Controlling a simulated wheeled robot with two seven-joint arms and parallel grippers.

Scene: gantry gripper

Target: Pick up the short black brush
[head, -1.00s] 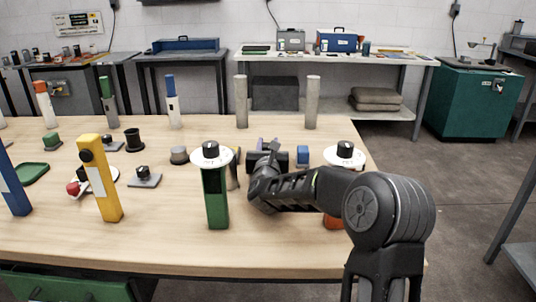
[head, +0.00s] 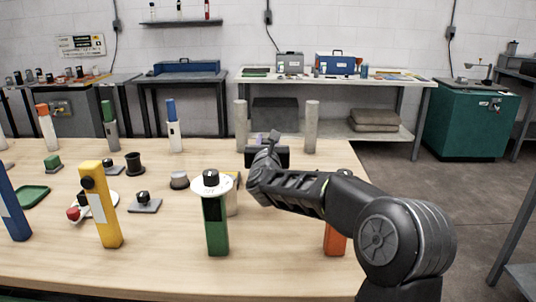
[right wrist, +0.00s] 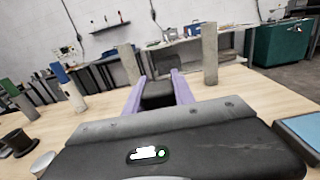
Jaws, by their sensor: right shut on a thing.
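My right gripper (head: 262,138) is raised over the far right part of the table, with its fingers pointing away toward the back. Its two purple fingers (right wrist: 159,88) are shut on a dark block-like thing, which I take to be the short black brush (right wrist: 158,94). It stands between the fingers in the right wrist view, and its lower part is hidden by the gripper body. In the head view my gripper and arm hide it. My left gripper is not in view.
The wooden table (head: 160,225) holds a green post with a white disc (head: 215,225), a yellow post (head: 102,205), an orange post (head: 335,240) and several black-knobbed pieces. Two grey cylinders (head: 241,125) stand beyond my gripper. A blue-topped thing (right wrist: 303,130) lies right of it.

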